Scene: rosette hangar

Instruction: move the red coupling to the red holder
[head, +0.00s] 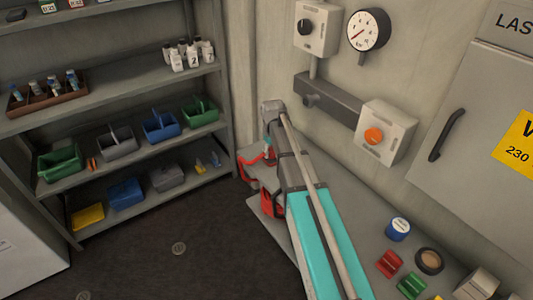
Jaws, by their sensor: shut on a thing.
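My arm with its teal cover reaches across the bench (353,212) towards the corner by the wall. Its far end bends down behind the arm, and I cannot make out the fingers of my gripper or what is between them. Red frame-like parts (249,168) show left of the arm at the bench's far end. A small red block (388,263) with a groove lies on the bench to the right of the arm. I cannot tell for certain which red thing is the coupling and which is the holder.
On the bench are a blue can (398,230), a green block (412,286), a round brown-and-black item (429,261) and a pale box (476,284). A shelf (130,150) with bins stands at the left.

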